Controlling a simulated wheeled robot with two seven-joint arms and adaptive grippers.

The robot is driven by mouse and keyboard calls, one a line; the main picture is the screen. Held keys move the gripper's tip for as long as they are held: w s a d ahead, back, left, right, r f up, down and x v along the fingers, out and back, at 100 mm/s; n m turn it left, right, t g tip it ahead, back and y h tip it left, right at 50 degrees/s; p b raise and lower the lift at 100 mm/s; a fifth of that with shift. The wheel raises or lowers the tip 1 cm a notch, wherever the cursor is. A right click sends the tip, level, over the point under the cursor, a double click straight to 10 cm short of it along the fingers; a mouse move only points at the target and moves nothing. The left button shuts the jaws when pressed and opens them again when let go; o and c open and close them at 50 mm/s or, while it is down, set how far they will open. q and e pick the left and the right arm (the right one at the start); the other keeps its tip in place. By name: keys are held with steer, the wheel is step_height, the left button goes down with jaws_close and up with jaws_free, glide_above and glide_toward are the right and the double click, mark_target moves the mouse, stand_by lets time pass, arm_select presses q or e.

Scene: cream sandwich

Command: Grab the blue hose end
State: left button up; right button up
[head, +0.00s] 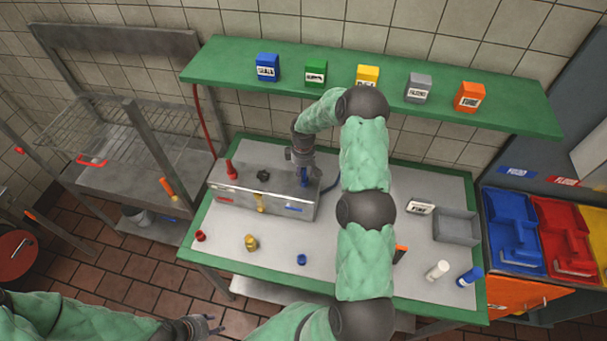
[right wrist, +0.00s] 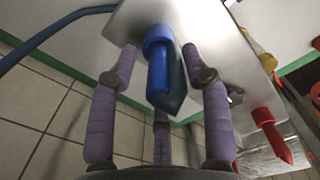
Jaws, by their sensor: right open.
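The blue hose end (right wrist: 160,62) is a blue collar with a longer blue body, at the right end of the metal box (head: 240,205). In the right wrist view it sits between the spread purple fingers of my right gripper (right wrist: 159,75), with gaps at both sides. In the head view my right gripper (head: 303,172) reaches down over the box's right end, and the blue hose end (head: 304,182) is partly hidden beneath it. My left gripper (head: 214,325) is low at the left, away from the table, with its fingers apart and empty.
A blue hose (right wrist: 50,33) runs close by. A green shelf (head: 225,68) with coloured boxes hangs above. Loose caps lie in front of the box.

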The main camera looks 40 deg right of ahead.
steer(key=shift+s, duration=0.1)
jaws_close()
steer(key=shift+r, duration=0.1)
stand_by(0.3)
